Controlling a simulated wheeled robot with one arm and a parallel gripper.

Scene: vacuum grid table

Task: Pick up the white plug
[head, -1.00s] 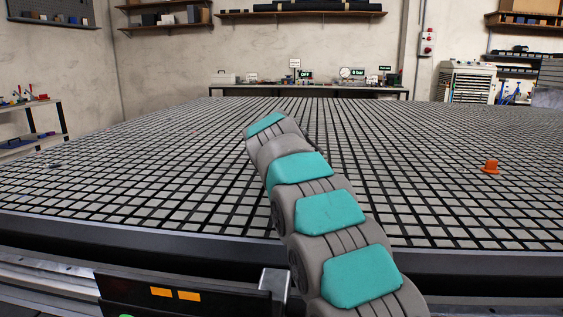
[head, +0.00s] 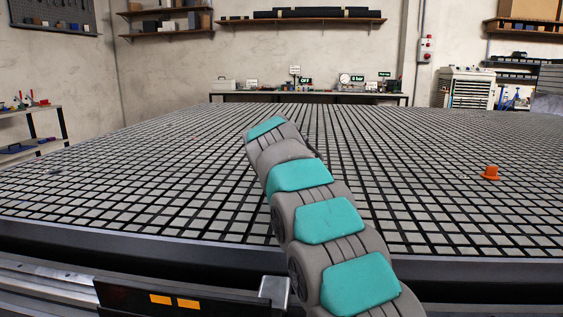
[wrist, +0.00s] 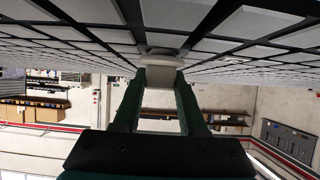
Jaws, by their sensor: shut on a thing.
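In the wrist view, which is upside down, the white plug (wrist: 163,60) sits between the fingertips of my gripper (wrist: 162,76). It has a wider pale rim and a narrower body. The two dark green fingers are shut on its sides. The plug is close to the grid surface; I cannot tell whether it still touches it. In the head view my arm hides both my gripper and the plug.
The black and grey grid table (head: 130,190) fills most of the head view. An orange plug (head: 490,173) stands on the table at the right. The grid around my arm looks mostly clear. A bench (head: 310,96) stands against the back wall.

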